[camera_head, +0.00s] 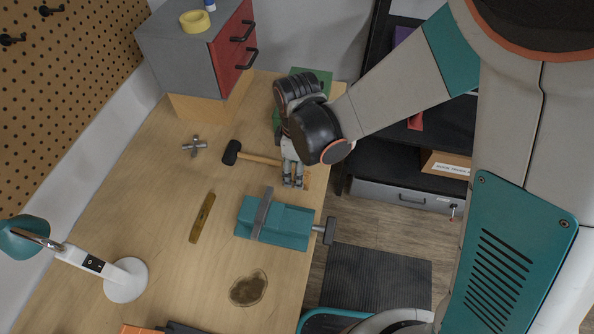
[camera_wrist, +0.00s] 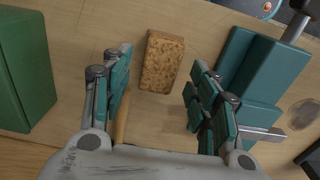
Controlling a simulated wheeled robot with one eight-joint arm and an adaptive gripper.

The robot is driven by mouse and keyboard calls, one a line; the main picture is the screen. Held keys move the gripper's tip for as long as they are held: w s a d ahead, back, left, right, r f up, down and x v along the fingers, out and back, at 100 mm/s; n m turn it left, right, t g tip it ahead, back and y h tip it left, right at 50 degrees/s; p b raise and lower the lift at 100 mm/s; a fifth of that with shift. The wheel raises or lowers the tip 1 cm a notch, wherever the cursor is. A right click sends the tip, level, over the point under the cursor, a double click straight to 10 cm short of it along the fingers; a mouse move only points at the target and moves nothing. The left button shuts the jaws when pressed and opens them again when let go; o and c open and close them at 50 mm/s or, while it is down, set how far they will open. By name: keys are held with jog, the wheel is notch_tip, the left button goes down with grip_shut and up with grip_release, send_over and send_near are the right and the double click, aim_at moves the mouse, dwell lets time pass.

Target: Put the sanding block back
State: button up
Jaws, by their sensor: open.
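The sanding block, a brown, speckled cork-like block (camera_wrist: 162,62), lies on the wooden bench in the wrist view, ahead of and between my gripper's fingers. My gripper (camera_wrist: 160,95) is open and empty, with teal finger pads spread to either side. In the head view my gripper (camera_head: 292,182) points down over the bench near its right edge. There the block is mostly hidden behind the fingers; only a brown sliver shows beside them. I cannot tell the exact height gap between fingers and block.
A teal vise (camera_head: 285,225) stands close to the gripper. A mallet (camera_head: 233,152) lies behind, its handle passing by my fingers. A green box (camera_wrist: 25,70) stands left in the wrist view. A drawer cabinet (camera_head: 200,50), lamp (camera_head: 125,280) and stain (camera_head: 248,288) are farther off.

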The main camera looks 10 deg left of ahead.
notch_tip(320, 180, up, 10)
jog(key=p, duration=0.2)
jog(key=shift+f, duration=0.25)
jog(key=shift+s, duration=0.1)
